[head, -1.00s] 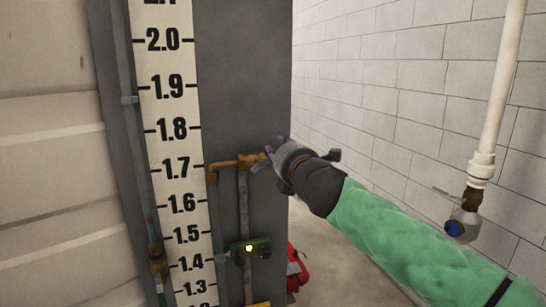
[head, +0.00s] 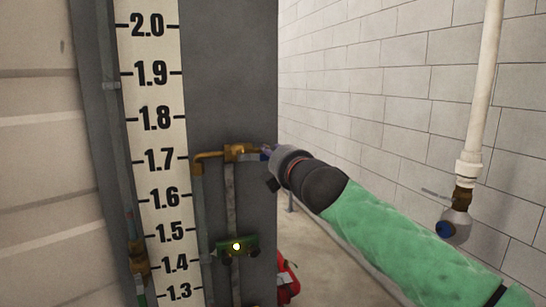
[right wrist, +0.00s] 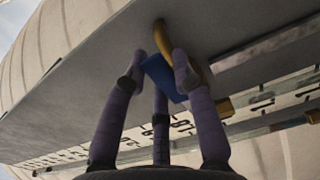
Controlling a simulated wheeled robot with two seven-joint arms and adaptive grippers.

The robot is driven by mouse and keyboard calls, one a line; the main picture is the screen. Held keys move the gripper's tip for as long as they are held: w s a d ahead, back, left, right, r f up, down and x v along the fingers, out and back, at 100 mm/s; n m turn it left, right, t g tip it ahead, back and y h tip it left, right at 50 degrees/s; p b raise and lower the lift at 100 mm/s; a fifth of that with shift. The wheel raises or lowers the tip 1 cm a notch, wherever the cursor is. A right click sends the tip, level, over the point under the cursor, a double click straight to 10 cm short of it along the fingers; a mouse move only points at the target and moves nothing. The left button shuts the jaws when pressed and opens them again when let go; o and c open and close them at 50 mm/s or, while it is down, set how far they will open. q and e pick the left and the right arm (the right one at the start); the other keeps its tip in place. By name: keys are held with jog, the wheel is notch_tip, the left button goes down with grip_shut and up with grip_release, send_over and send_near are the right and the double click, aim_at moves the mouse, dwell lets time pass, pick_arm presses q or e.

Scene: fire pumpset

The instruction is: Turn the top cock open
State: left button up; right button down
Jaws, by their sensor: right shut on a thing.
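The top cock (head: 238,152) is a brass fitting at the upper end of a thin vertical pipe on the grey panel, near the 1.7 mark. Its blue lever handle (right wrist: 163,77) shows in the right wrist view between my purple fingers. My right gripper (head: 267,152) reaches in from the right and is shut on this handle. In the right wrist view, the right gripper (right wrist: 157,68) has fingers on both sides of the handle and a third finger below. The fingers partly hide the handle in the head view. My left gripper is not in view.
A white scale board (head: 158,120) stands left of the pipe. A green block (head: 237,246) with a lit spot sits lower on the pipe. A red object (head: 287,280) is near the floor. A white pipe with a blue-ended valve (head: 453,226) is at right, before a block wall.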

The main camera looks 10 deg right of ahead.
jog(key=shift+f, duration=0.1)
dwell(0.3)
jog(key=c, duration=1)
grip_release()
jog(key=shift+o, duration=0.2)
jog(key=v, duration=1.2)
jog(key=shift+w+f, duration=0.1)
